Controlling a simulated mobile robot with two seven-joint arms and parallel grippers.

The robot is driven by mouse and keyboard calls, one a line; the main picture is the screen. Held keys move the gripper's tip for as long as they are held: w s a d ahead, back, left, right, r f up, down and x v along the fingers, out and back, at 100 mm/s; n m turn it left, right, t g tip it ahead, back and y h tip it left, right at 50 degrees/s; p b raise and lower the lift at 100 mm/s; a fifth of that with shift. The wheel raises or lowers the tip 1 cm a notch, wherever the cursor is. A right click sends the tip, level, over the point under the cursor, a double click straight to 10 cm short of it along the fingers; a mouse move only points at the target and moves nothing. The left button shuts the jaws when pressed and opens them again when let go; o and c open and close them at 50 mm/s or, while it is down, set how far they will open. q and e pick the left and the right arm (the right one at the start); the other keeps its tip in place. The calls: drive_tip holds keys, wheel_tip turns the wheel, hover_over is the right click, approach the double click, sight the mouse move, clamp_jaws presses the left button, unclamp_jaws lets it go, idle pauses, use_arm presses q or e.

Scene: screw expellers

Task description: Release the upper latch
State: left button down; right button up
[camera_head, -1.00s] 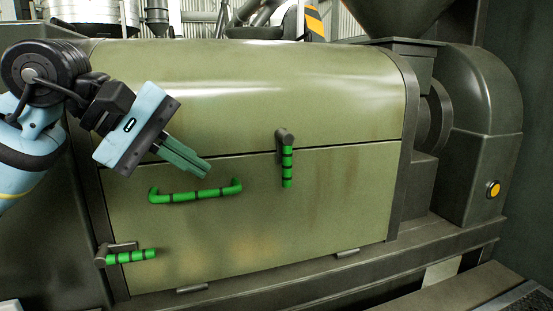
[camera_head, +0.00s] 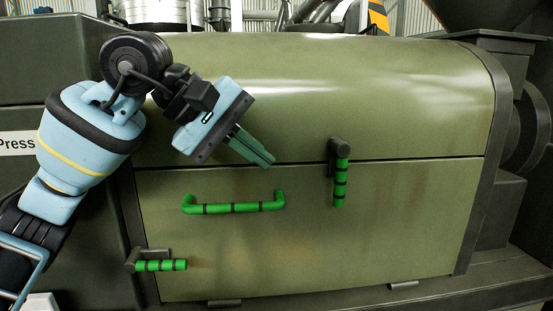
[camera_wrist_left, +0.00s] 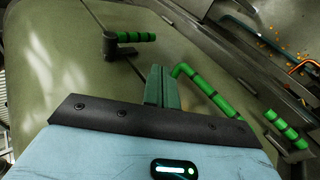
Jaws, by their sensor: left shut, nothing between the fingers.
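The upper latch (camera_head: 340,180) is a green banded handle on a dark pivot. It hangs straight down across the seam at the right of the olive panel. In the left wrist view the upper latch (camera_wrist_left: 134,37) is at the top, beyond the fingertips. My left gripper (camera_head: 268,161) is shut and empty, with its green fingers pointing down right, left of the latch and apart from it. It also shows in the left wrist view (camera_wrist_left: 161,70). My right gripper is not in view.
A green bar handle (camera_head: 233,207) is on the lower panel, below my left gripper. A lower latch (camera_head: 160,265) lies horizontal at the lower left, and also shows in the left wrist view (camera_wrist_left: 286,129). The panel right of the upper latch is clear.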

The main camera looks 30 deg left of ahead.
sight(337, 174)
use_arm(q)
drive_tip(key=x, duration=0.3)
drive_tip(key=r+x, duration=0.1)
drive_tip(key=x, duration=0.3)
drive_tip(key=w+d+r+p+x, duration=0.1)
drive_tip(key=x, duration=0.3)
drive_tip(key=shift+d, duration=0.1)
drive_tip(key=shift+w+d+f, duration=0.15)
drive_tip(key=shift+w, duration=0.1)
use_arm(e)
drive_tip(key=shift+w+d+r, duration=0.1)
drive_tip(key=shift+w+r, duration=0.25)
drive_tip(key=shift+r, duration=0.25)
use_arm(q)
drive_tip(key=shift+w+f, duration=0.15)
drive_tip(key=shift+w, duration=0.05)
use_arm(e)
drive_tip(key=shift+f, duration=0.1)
